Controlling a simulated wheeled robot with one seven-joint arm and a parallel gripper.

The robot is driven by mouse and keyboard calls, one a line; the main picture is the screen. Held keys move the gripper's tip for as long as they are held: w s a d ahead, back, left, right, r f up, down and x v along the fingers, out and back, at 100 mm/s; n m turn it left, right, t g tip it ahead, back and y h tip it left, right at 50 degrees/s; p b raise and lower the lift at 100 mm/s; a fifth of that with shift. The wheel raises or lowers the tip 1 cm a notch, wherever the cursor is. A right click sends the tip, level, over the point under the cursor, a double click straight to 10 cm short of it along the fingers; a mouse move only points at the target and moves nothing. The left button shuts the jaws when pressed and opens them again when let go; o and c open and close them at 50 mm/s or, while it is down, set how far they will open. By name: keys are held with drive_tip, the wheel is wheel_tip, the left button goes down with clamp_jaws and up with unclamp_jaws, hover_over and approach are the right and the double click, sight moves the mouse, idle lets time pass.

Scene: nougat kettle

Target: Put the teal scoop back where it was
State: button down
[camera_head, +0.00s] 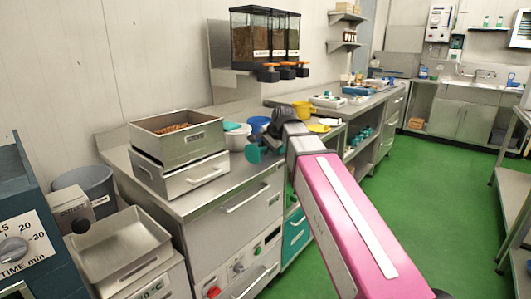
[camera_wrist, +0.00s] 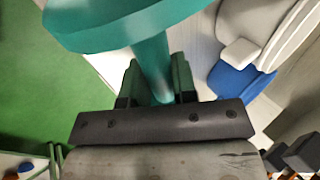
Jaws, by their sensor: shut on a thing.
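The teal scoop (camera_wrist: 152,60) is held by its handle between the two fingers of my gripper (camera_wrist: 157,82) in the wrist view. Its wide end crosses the top of that view and is cut off by the frame edge. In the head view the scoop (camera_head: 255,154) shows below and left of my gripper (camera_head: 273,141), in front of the steel counter's edge. My wrist and arm hide part of the counter behind. I cannot tell which spot is the scoop's former place.
A white tub (camera_head: 238,140) and a blue container (camera_head: 258,124) stand close behind the scoop. A steel bin (camera_head: 178,153) with brown contents is at left. A yellow jug (camera_head: 303,109) stands farther back. Clear dispensers (camera_head: 265,35) hang above. The green floor (camera_head: 430,190) is open at right.

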drive_tip(key=shift+f, duration=0.7)
drive_tip(key=c, duration=0.9)
unclamp_jaws()
drive_tip(key=shift+r, duration=0.1)
drive_tip(key=v, duration=1.2)
drive_tip(key=s+d+f+n+g+h, duration=0.15)
drive_tip(key=d+f, duration=0.35)
drive_tip(key=f, duration=0.7)
drive_tip(key=s+d+f+n+g+h, duration=0.15)
drive_tip(key=d+f, duration=0.25)
drive_tip(key=f, duration=0.8)
drive_tip(key=s+d+f+n, duration=0.1)
drive_tip(key=s+d+f, duration=0.1)
drive_tip(key=f, duration=0.4)
drive_tip(key=s+d+f+n+g+h, duration=0.1)
drive_tip(key=s+d+f+n, duration=0.1)
drive_tip(key=f, duration=0.5)
drive_tip(key=s+d+f+n, duration=0.2)
drive_tip(key=s+d+f, duration=0.2)
drive_tip(key=s+f, duration=0.1)
drive_tip(key=shift+s+d+f+g+h, duration=0.15)
drive_tip(key=shift+s+f+g+h, duration=0.15)
drive_tip(key=shift+f, duration=0.4)
